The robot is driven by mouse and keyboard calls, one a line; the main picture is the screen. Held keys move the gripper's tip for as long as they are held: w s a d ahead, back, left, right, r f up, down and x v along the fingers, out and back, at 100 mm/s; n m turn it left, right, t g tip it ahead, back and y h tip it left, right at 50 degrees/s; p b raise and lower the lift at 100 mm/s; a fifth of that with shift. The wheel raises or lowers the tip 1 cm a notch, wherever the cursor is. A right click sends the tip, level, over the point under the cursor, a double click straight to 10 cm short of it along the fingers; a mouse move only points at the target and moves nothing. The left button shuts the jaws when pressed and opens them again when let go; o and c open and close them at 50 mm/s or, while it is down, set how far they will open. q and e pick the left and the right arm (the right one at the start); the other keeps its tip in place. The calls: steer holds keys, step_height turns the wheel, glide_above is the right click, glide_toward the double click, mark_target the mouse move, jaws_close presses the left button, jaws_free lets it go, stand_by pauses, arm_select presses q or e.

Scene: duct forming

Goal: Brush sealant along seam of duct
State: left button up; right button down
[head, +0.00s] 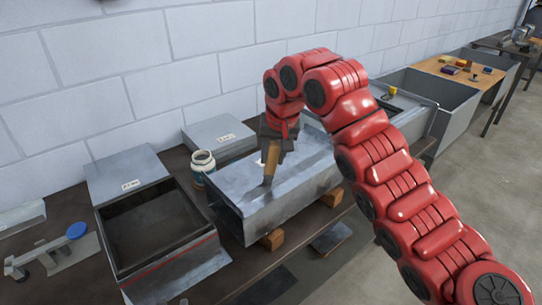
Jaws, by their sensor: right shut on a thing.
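The grey sheet-metal duct (300,192) lies on wooden blocks on the workbench, its open end facing the lower left. My right gripper (273,139) is above the duct, shut on a brush (271,158) with a wooden handle. The brush points down, and its dark tip is at the duct's upper face near the front edge; I cannot tell whether it touches. A darker grey band runs along the duct near that edge. An open jar (203,162) with a pale rim stands just left of the duct. My left gripper is not in view.
An open metal box (178,265) stands left of the duct. Flat metal pieces with labels (126,176) lie behind. A grey tool and a blue disc (77,230) are at the far left. More open ducts (455,100) stand at the back right, beside clear floor.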

steer(key=shift+w+d+f, duration=0.1)
steer(key=shift+w+d, duration=0.3)
steer(key=shift+d, duration=0.25)
steer(key=shift+w+d+f, duration=0.1)
steer(key=shift+w+d, duration=0.3)
steer(key=shift+d, duration=0.2)
steer(key=shift+d+r, duration=0.1)
steer(key=shift+w+d, duration=0.9)
steer(key=shift+d, duration=0.2)
steer(key=shift+r+p, duration=0.1)
steer(key=shift+p, duration=0.2)
